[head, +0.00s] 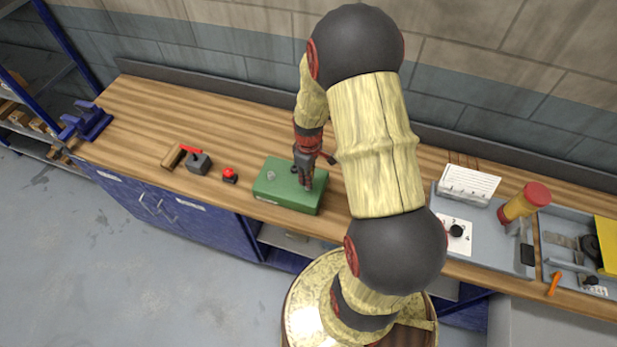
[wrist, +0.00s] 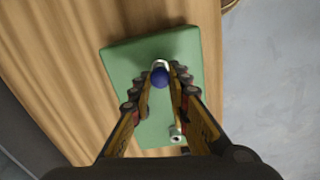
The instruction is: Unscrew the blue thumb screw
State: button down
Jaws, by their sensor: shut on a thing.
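A green box (head: 275,192) lies on the wooden bench, and its top fills the middle of the wrist view (wrist: 150,47). The blue thumb screw (wrist: 159,77) has a round blue head and stands near one end of the box top, with a pale metal part at its far side. My gripper (head: 306,184) points down over the box. In the wrist view its fingertips (wrist: 160,72) close on both sides of the blue head. The screw is hidden behind the fingers in the head view. A small metal fitting (wrist: 176,133) also sits on the box.
A red button (head: 230,174) and a grey block with a red lever (head: 199,163) stand left of the box. A blue vise (head: 87,121) is at the far left. Grey trays (head: 480,252) with a dial and tools are on the right. A wall runs behind the bench.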

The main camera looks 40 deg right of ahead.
jog(key=shift+n, duration=0.5)
jog(key=n, duration=0.2)
jog(key=shift+n, duration=1.3)
jog(key=n, duration=0.2)
jog(key=shift+n, duration=1.3)
